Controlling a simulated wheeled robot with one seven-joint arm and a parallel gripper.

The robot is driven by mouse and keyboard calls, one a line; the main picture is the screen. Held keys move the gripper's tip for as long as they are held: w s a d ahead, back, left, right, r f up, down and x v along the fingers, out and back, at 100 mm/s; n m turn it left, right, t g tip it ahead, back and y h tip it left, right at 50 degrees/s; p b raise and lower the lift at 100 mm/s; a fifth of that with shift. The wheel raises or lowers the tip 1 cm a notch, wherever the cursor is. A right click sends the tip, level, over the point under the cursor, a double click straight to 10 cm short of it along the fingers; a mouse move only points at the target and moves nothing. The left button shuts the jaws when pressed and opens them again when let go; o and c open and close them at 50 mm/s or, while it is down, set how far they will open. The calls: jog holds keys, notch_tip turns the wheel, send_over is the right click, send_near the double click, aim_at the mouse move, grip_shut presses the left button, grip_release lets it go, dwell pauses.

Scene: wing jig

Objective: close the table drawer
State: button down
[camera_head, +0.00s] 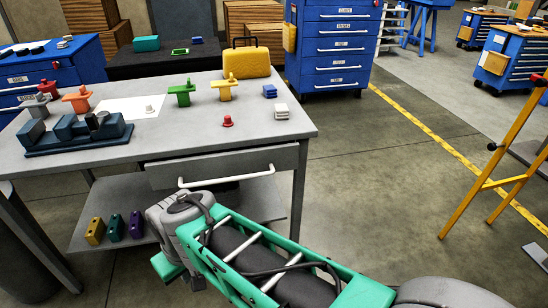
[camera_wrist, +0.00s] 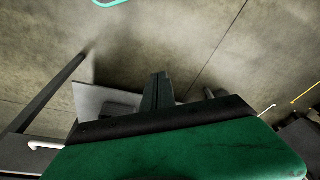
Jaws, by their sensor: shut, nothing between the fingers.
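The table drawer (camera_head: 238,165) is a grey front under the right part of the grey worktable's edge (camera_head: 70,166), with a white bar handle (camera_head: 226,179). Its front is close below the tabletop; I cannot tell exactly how far out it stands. My gripper's dark green fingers (camera_wrist: 158,92) are together and empty in the wrist view. In the head view my arm reaches in front of the table, below the handle; the fingertips are hidden there. A white bar end (camera_wrist: 45,145) shows at the wrist view's lower left, apart from the fingers.
Several coloured parts, a blue-grey fixture (camera_head: 78,135) and a yellow case (camera_head: 246,60) are on the tabletop. The lower shelf (camera_head: 262,198) holds small coloured blocks (camera_head: 115,228). A yellow frame (camera_head: 500,150) stands at right. The floor between is clear.

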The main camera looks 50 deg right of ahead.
jog(key=w+d+f+m+t+y+b, duration=0.1)
jog(key=w+d+f+m+t+b, duration=0.1)
jog(key=w+d+f+m+b, duration=0.25)
jog(key=m+t+h+b, duration=0.6)
jog(key=m+t+h, duration=0.45)
jog(key=m, duration=0.95)
send_near(288, 159)
jog(key=shift+h, duration=0.25)
jog(key=b+x, duration=0.2)
jog(key=x, duration=0.4)
jog(key=shift+w+a+f, duration=0.15)
jog(key=shift+w, duration=0.05)
jog(key=shift+w+d, duration=0.25)
jog(key=shift+w, duration=0.05)
